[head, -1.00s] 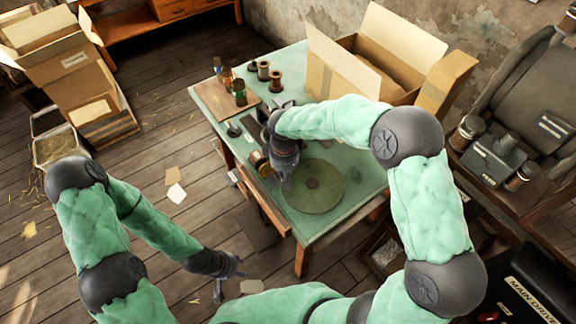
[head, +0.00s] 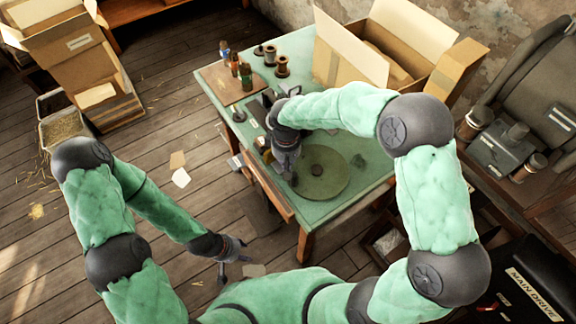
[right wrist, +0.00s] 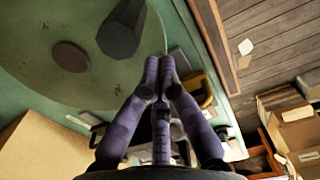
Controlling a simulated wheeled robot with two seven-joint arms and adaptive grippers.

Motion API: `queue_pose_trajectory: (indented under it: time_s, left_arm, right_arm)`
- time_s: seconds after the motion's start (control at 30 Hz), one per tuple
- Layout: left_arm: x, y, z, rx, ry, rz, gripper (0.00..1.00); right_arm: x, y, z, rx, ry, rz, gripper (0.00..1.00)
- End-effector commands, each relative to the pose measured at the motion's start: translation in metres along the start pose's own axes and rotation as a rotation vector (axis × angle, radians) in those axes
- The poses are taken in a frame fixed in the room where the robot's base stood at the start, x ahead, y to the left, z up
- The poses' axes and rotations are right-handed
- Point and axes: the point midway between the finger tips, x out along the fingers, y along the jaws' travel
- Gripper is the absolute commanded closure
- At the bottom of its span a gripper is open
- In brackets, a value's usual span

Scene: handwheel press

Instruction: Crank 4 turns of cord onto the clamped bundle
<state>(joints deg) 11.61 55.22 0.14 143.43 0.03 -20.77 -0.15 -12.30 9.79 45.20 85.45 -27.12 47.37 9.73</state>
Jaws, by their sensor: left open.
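The green round handwheel (head: 330,185) lies flat on the bench, with a brown hub (right wrist: 70,57). A dark faceted handle (right wrist: 122,28) stands on the wheel in the right wrist view. My right gripper (head: 290,178) is at the wheel's left edge; in the right wrist view its fingertips (right wrist: 160,72) meet beside the handle, with nothing visible between them. A yellow part (right wrist: 206,92) shows beyond its right finger. The clamped bundle and the cord cannot be made out; my right arm covers part of that area. My left gripper (head: 234,268) is open and empty, low over the floor.
Spools (head: 282,67) and small bottles (head: 246,75) stand at the bench's back left. An open carton (head: 350,55) fills the back right. Another carton (head: 85,65) stands on the floor at left. The bench's front right surface is clear.

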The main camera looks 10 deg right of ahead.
Motion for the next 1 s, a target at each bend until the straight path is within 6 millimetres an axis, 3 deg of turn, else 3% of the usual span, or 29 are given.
queue_pose_trajectory:
  time_s: [0.8, 1.0]
  left_arm:
    - [-0.051, 0.018, 0.002, 0.000, 0.000, 0.000, 0.57]
    - [-0.052, 0.019, 0.002, 0.000, 0.000, 0.000, 0.57]
  right_arm:
    - [-0.077, 0.000, 0.000, -0.001, 0.001, 0.000, 1.00]
    - [-0.080, 0.000, 0.000, -0.001, 0.001, 0.000, 1.00]
